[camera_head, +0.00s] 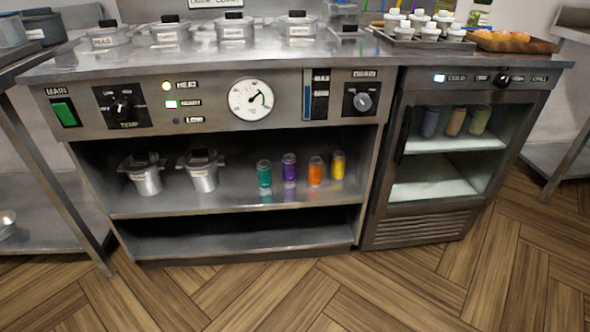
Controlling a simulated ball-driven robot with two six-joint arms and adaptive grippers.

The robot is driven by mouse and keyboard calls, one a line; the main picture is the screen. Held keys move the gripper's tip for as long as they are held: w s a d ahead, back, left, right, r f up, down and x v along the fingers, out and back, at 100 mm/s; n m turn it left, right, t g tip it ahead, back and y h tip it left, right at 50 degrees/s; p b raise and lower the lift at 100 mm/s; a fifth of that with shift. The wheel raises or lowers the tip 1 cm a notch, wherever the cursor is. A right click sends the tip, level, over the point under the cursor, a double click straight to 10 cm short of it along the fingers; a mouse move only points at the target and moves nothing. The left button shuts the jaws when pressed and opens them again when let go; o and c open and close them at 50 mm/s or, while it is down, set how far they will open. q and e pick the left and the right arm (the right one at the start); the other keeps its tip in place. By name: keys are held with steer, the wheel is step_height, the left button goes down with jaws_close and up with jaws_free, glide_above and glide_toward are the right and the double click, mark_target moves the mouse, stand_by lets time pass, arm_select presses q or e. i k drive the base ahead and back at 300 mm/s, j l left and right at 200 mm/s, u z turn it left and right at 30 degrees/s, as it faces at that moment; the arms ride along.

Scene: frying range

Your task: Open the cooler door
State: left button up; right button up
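The cooler (418,229) is the metal cabinet at the right of the counter, with a vented grille at its base. Its door (390,185) has a metal frame around a large glass pane and looks shut. A dark vertical handle (404,131) is on the left side of the door. Through the glass, three muted-coloured containers (455,121) stand on the upper shelf; the lower shelf looks empty. Neither of my grippers is in view.
Left of the cooler, an open shelf (235,205) holds two lidded metal pots and several coloured jars. Above are a control panel with a gauge (251,99) and a steel counter (240,60) with containers, cups and a bread tray. The wooden floor (400,290) in front is clear.

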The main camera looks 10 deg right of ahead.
mark_target(536, 100)
steer(key=z, duration=1.25)
